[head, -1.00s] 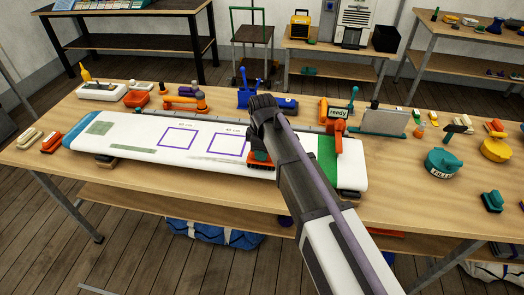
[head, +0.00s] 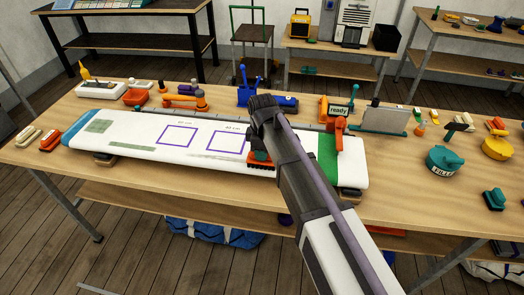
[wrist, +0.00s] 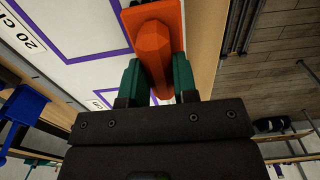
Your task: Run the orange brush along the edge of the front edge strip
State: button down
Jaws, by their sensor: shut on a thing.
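My gripper (head: 258,150) is shut on the orange brush (head: 260,167), and its dark green fingers (wrist: 156,80) clasp both sides of the brush grip in the wrist view. The brush (wrist: 152,14) is at the front edge of the long white panel (head: 110,128), right of the middle. Whether its bristles touch the surface cannot be told. A grey-green smudge (head: 215,157) lies along the front edge strip left of the brush. Another strip-shaped smudge (head: 132,147) is further left. My arm hides part of the panel.
Two purple square outlines (head: 180,136) mark the panel. An orange clamp (head: 338,133) stands at its green right end, by a "ready" sign (head: 339,112). Tools line the back of the table (head: 400,180).

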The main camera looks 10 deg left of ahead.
jog(key=shift+a, duration=0.1)
jog(key=shift+a, duration=1.35)
jog(key=shift+w+a, duration=0.15)
jog(key=shift+a, duration=1.3)
jog(key=shift+a, duration=1.4)
jog(key=shift+a, duration=1.5)
